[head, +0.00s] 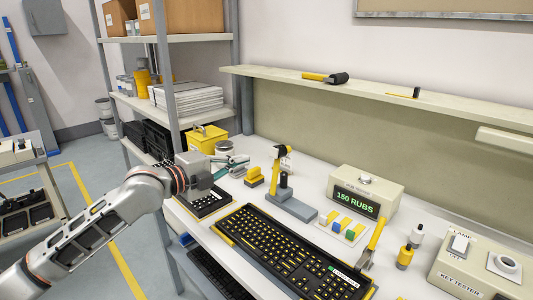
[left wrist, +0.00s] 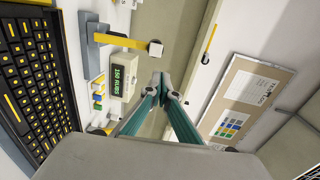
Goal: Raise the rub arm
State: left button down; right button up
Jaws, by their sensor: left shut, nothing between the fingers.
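The rub rig has a grey base (head: 290,207) behind the black and yellow keyboard (head: 290,250). Its yellow rub arm (head: 275,174) stands nearly upright, with a dark and pale head at the top. In the left wrist view, turned sideways, the rub arm (left wrist: 122,41) reaches away from the base to a white block at its tip. My left gripper (head: 243,162) is shut and empty, left of the rub arm in the picture; contact between them is not visible. Its fingertips meet in the left wrist view (left wrist: 161,80). My right gripper is in no view.
The counter box (head: 372,190) reads "150 RUBS". A yellow block (head: 255,177) and yellow crate (head: 207,138) stand near my left gripper. A key tester (head: 468,265), small bottles (head: 405,257) and a yellow-handled tool (head: 376,235) are at right. A shelf (head: 430,109) runs above.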

pick_arm(q)
send_near(277, 150)
jog(key=x, duration=0.5)
jog(key=shift+w+d, duration=0.15)
jog(key=shift+w+d+f, duration=0.1)
jog(key=shift+w+d, duration=0.05)
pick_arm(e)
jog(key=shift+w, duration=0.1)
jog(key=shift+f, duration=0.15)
pick_arm(q)
jog(key=shift+w+d+b, duration=0.25)
jog(key=shift+b, duration=0.1)
jog(key=shift+w+d+g+y, duration=0.3)
jog(key=shift+w+d, duration=0.05)
jog(key=shift+r, duration=0.3)
jog(key=shift+r, duration=0.2)
